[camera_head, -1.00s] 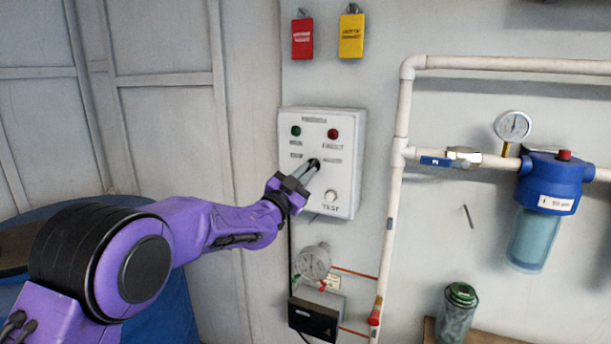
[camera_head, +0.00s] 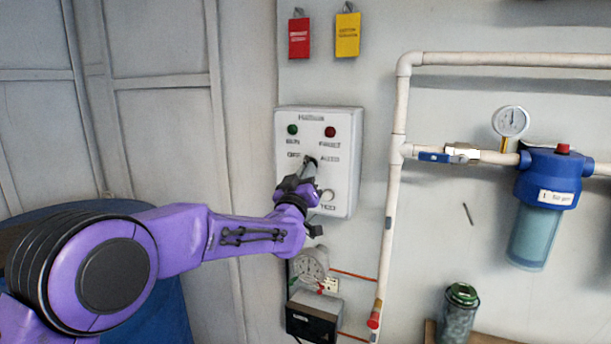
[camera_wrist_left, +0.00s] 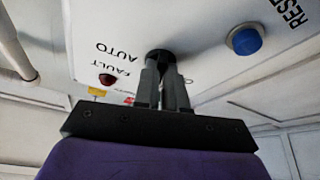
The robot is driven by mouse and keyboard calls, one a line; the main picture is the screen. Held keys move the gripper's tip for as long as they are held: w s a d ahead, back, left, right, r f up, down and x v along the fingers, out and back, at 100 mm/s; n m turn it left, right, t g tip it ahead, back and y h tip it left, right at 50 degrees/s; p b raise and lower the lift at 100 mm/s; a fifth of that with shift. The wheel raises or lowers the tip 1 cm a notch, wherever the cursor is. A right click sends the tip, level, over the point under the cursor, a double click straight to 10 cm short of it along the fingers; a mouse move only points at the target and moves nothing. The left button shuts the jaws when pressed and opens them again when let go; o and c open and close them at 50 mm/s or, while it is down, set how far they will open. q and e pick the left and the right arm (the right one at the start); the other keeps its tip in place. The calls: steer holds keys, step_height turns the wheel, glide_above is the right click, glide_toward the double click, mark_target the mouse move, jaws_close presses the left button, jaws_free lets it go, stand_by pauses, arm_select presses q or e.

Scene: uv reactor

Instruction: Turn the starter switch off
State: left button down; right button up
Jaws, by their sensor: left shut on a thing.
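The white control box (camera_head: 343,178) is on the wall, with OFF and AUTO labels beside a black starter switch (camera_head: 309,160). My left gripper (camera_head: 309,170) comes up from the lower left and is shut on the switch. In the left wrist view, the two fingers (camera_wrist_left: 165,82) close on the black knob (camera_wrist_left: 158,55), beside the AUTO label. The fingers hide much of the knob, so I cannot tell which label it points to. My right gripper is in neither view.
A green lamp (camera_head: 292,129) and a red lamp (camera_head: 330,132) sit above the switch. A round button (camera_head: 327,195) is close below my fingers.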

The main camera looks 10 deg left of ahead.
arm_select(q)
steer(key=shift+d+n+y, duration=0.1)
steer(key=shift+n+y, duration=0.7)
steer(key=shift+n, duration=0.6)
steer(key=c, duration=1.2)
jaws_free()
steer(key=shift+s, duration=0.1)
steer(key=b+v, duration=0.4)
steer(key=v, duration=0.6)
steer(key=shift+s, duration=0.3)
steer(key=shift+r, duration=0.1)
